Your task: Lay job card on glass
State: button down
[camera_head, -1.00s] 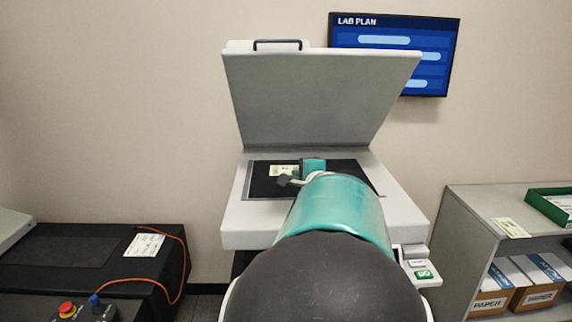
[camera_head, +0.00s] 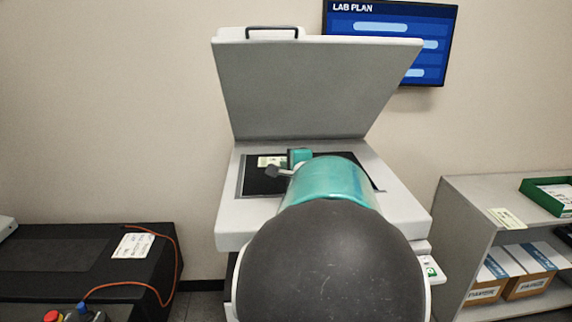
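A copier-like machine (camera_head: 232,228) stands ahead with its grey lid (camera_head: 300,90) raised. Its dark glass (camera_head: 258,186) is uncovered. A pale green card (camera_head: 270,161), which looks like the job card, is at the far left part of the glass. I cannot tell whether it lies flat on the glass or is held just above it. My gripper (camera_head: 283,170) is over the glass, just in front of and beside the card. My teal and black arm hides most of the gripper and the near right of the glass, so its opening does not show.
A shelf (camera_head: 455,215) on the right bears another pale green card (camera_head: 507,218) and a green tray (camera_head: 548,200), with paper boxes (camera_head: 528,285) below. A black table (camera_head: 50,255) on the left bears a white sheet (camera_head: 133,246) and an orange cable (camera_head: 176,262). A wall screen (camera_head: 390,45) hangs behind.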

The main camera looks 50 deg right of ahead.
jog(key=shift+w+d+f, duration=0.9)
jog(key=shift+d+f, duration=0.1)
jog(key=shift+f, duration=0.2)
jog(key=shift+w+d+f, duration=0.85)
jog(key=shift+d+f, duration=0.15)
jog(key=shift+f, duration=0.2)
jog(key=shift+w+d+f, duration=0.3)
jog(key=shift+d+f, duration=0.05)
jog(key=shift+f, duration=0.4)
jog(key=shift+w+d+f, duration=0.35)
jog(key=shift+d+f, duration=0.05)
jog(key=shift+f, duration=0.4)
jog(key=shift+w+d+f, duration=0.3)
jog(key=shift+d+f, duration=0.05)
jog(key=shift+f, duration=0.4)
jog(key=c, duration=1.7)
grip_release()
jog(key=o, duration=0.6)
jog(key=shift+c, duration=0.2)
